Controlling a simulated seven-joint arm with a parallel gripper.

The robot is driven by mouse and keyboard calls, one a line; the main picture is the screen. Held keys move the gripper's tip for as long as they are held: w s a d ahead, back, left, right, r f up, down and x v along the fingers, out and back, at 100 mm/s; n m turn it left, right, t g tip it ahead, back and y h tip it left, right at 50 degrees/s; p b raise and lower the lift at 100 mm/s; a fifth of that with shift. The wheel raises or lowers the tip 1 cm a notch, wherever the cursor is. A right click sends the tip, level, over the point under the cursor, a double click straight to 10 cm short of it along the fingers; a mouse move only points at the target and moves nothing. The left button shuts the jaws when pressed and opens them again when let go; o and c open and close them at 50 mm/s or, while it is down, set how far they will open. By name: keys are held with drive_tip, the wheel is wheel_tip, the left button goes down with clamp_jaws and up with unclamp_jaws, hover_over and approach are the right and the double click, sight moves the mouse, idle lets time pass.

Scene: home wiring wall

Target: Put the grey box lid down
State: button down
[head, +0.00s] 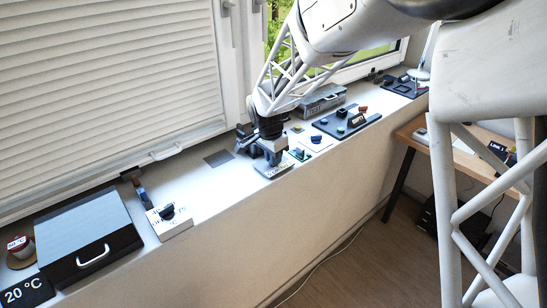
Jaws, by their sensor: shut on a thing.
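My gripper (270,150) is over the middle of the white window sill, pointing down. It is shut on a small grey piece (272,168), which looks like the grey box lid. Fine detail there is too small to read, and the fingers partly hide the piece. I cannot tell whether it touches the sill. A flat dark-grey square (218,158) lies on the sill just left of my gripper, with nothing on it.
A dark box with a grey top and handle (90,255) stands at the left. A white block with a black knob (168,220) is nearer. A grey metal case (322,100) and a black panel (347,121) lie right of my gripper. The sill's front edge drops to the floor.

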drive_tip(key=shift+f, duration=0.15)
drive_tip(key=c, duration=1.2)
unclamp_jaws()
drive_tip(key=shift+o, duration=0.2)
wheel_tip(320, 180, up, 12)
drive_tip(key=s+a, duration=0.1)
idle(0.3)
